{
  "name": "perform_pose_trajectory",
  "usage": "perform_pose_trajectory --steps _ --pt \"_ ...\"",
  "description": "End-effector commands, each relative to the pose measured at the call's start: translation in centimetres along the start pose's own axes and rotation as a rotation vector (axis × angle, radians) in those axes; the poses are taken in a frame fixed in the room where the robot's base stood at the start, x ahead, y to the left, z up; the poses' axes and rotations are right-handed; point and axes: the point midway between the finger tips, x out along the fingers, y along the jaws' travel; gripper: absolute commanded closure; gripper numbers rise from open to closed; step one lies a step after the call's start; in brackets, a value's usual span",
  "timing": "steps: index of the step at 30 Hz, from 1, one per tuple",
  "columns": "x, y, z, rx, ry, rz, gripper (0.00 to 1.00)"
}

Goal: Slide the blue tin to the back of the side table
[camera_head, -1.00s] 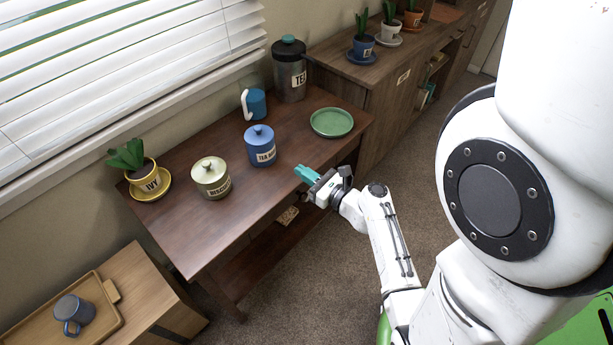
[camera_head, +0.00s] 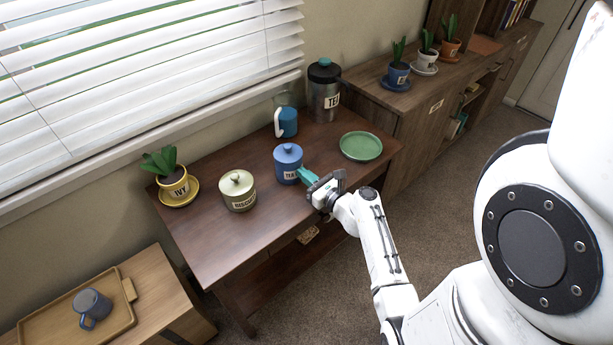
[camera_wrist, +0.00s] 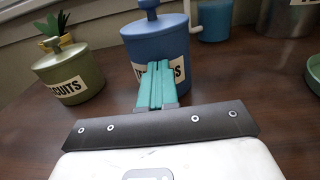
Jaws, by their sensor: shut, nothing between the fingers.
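The blue tin (camera_head: 287,160), with a knobbed lid and a white label, stands upright on the dark wooden side table (camera_head: 225,235), a little in from its front edge. In the wrist view the blue tin (camera_wrist: 155,50) is straight ahead, its label partly hidden by my fingers. My gripper (camera_head: 304,174) is at the tin's front right side with its teal fingers shut and empty. In the wrist view the fingertips (camera_wrist: 158,66) overlap the tin's front; they look at or very near it, but I cannot be sure of contact.
A cream-green biscuits tin (camera_head: 237,191) stands left of the blue tin. A green plate (camera_head: 361,146) lies right.

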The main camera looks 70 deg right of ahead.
Motion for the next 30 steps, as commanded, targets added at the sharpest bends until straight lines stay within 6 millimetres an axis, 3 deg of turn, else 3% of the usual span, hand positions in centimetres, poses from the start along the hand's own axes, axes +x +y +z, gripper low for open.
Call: perform_pose_trajectory --steps 5,22,30 --pt "1.5 0.0 -0.1 0.0 -0.002 0.003 1.0" --pt "15.5 0.1 -0.3 0.0 -0.003 0.003 1.0" --pt "18.5 0.0 -0.1 0.001 -0.001 0.0 1.0"
